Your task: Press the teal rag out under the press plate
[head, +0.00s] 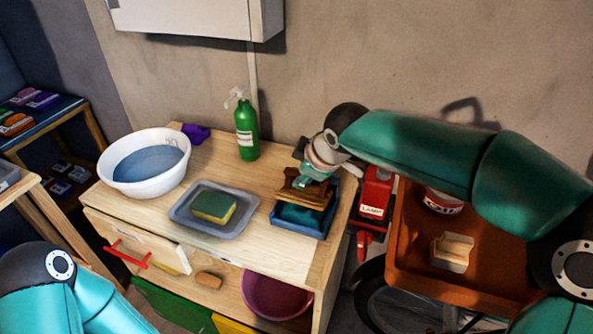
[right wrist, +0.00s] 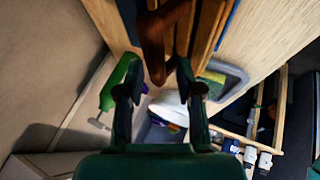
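The teal rag (head: 301,216) lies in a blue tray (head: 297,232) at the right end of the wooden worktop. The brown wooden press plate (head: 306,196) is over the rag and hides part of it. My right gripper (head: 313,181) is right at the top of the plate in the head view. In the right wrist view its two fingers (right wrist: 157,82) are spread, with a brown wooden handle (right wrist: 155,45) in front of and between the tips and gaps on both sides. My left arm shows at the lower left, but its gripper is out of view.
A grey tray with a sponge (head: 214,207) is left of the blue tray. A red lamp (head: 374,195) and an orange cart (head: 465,278) are close on the right.

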